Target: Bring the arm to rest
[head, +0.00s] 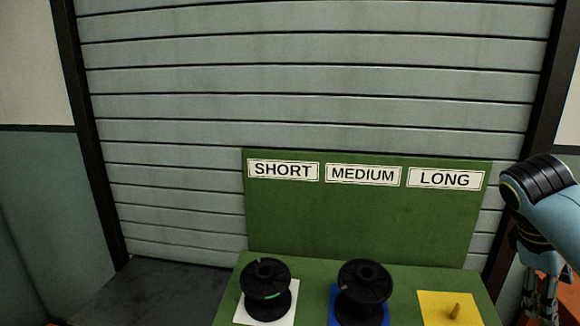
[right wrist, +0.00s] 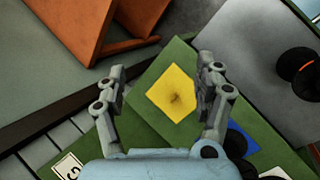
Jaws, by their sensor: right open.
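My right gripper (head: 540,312) hangs at the right edge of the head view, its fingers pointing down, to the right of the green stand (head: 365,230). In the right wrist view its fingers (right wrist: 162,70) are spread wide with nothing between them. Beyond them lies the yellow square (right wrist: 170,92) of the stand with a bare peg; it also shows in the head view (head: 435,308). My left gripper is not in view.
A black spool (head: 265,290) stands on the white square, another (head: 362,292) on the blue square. Signs read SHORT, MEDIUM, LONG. The right wrist view shows orange panels (right wrist: 85,30) at upper left and a black spool (right wrist: 303,75) on a grey surface at right.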

